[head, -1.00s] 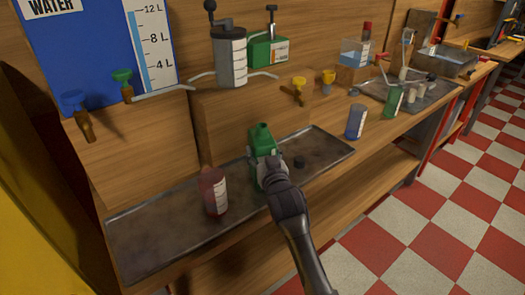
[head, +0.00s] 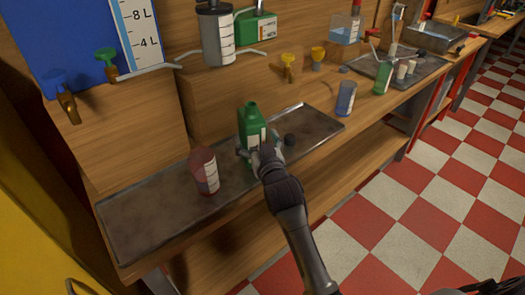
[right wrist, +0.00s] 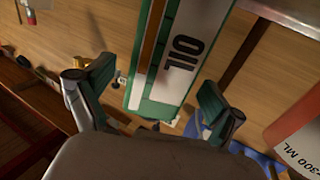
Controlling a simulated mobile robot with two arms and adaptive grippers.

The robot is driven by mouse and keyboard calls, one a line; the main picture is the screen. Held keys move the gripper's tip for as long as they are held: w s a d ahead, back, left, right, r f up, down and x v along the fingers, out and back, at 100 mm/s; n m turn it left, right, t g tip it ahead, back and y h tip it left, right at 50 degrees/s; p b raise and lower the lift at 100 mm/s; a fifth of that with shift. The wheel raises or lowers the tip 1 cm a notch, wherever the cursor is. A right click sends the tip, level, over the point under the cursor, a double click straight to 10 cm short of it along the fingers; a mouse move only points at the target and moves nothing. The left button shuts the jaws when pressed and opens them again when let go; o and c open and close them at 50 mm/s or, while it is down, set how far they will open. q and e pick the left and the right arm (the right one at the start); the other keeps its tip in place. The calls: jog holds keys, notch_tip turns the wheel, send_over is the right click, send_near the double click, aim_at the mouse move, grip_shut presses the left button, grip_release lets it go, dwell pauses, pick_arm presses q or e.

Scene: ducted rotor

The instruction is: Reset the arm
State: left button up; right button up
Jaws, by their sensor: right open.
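My right gripper (head: 261,152) is open at the green oil bottle (head: 252,118), which stands upright and uncapped on the metal tray (head: 150,220). In the right wrist view the two fingers of the gripper (right wrist: 155,95) are spread wide, with the green bottle (right wrist: 165,60) beyond and between them. Clear gaps show between the bottle and both fingers there. My left gripper is not in view.
A blue cup (head: 346,98) stands farther right. Taps and a grey canister (head: 217,38) are behind. The checkered floor in front is clear.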

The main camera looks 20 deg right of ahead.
jog(key=s+f+n+g, duration=0.1)
jog(key=s+f+g, duration=0.45)
jog(key=s, duration=0.75)
jog(key=s+f+n+g+y, duration=0.1)
jog(key=s+f+g, duration=0.4)
jog(key=s, duration=0.8)
jog(key=s+f+n+g, duration=0.1)
jog(key=s+f+g, duration=0.45)
jog(key=s, duration=0.75)
notch_tip(320, 180, down, 27)
jog(key=s+p, duration=0.1)
jog(key=p, duration=0.1)
jog(key=s+d+f+g+p, duration=0.1)
jog(key=s+d+f, duration=0.2)
jog(key=s+f, duration=1)
jog(key=s, duration=0.3)
jog(key=shift+d+f+p, duration=0.25)
jog(key=shift+d+p, duration=0.15)
